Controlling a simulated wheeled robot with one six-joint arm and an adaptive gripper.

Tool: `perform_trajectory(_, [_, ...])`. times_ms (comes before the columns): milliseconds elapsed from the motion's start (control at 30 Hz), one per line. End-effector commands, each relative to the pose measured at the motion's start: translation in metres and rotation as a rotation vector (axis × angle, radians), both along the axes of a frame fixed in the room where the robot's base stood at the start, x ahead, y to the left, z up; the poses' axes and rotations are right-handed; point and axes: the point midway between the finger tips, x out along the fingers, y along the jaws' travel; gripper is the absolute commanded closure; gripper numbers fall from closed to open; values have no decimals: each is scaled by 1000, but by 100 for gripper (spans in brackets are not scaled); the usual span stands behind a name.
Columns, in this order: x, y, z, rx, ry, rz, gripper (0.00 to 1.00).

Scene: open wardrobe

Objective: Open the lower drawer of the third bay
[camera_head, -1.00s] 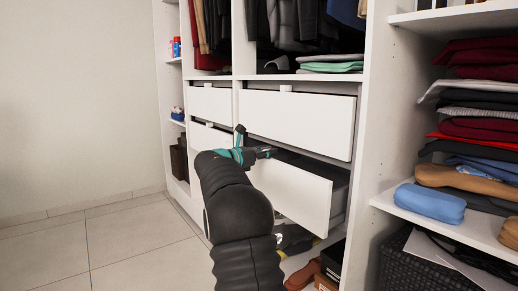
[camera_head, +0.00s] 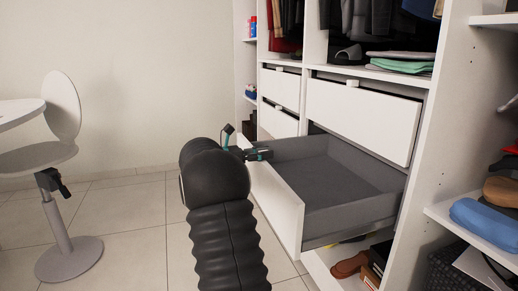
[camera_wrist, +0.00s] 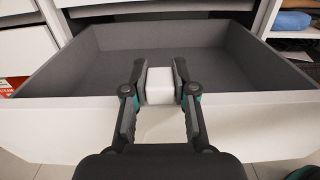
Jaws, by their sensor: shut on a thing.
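The lower drawer (camera_head: 276,207) of the bay with two wide drawers is pulled far out. It has a white front, grey inner walls and an empty grey floor, also seen in the wrist view (camera_wrist: 110,50). My gripper (camera_head: 258,153) is at the top edge of its front. In the wrist view my gripper (camera_wrist: 160,85) is shut on the white handle (camera_wrist: 160,86) at the middle of that edge, one finger on each side. In the head view the handle is hidden by my gripper.
The wide upper drawer (camera_head: 360,116) is shut above. Shoes (camera_head: 350,265) lie beneath the open drawer. Folded clothes and a blue case (camera_head: 485,217) sit on right shelves.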

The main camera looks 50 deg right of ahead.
Motion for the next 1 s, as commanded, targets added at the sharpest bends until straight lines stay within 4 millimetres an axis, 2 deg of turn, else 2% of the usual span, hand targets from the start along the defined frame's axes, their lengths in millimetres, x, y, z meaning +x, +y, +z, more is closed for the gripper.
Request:
perform_trajectory(367, [1, 1, 1, -1, 0, -1, 100])
perform_trajectory(400, [1, 1, 1, -1, 0, -1, 69])
perform_trajectory(500, [1, 1, 1, -1, 0, 0, 48])
perform_trajectory(833, [2, 3, 0, -1, 0, -1, 48])
perform_trajectory(1000, [11, 18, 0, -1, 0, 3, 48])
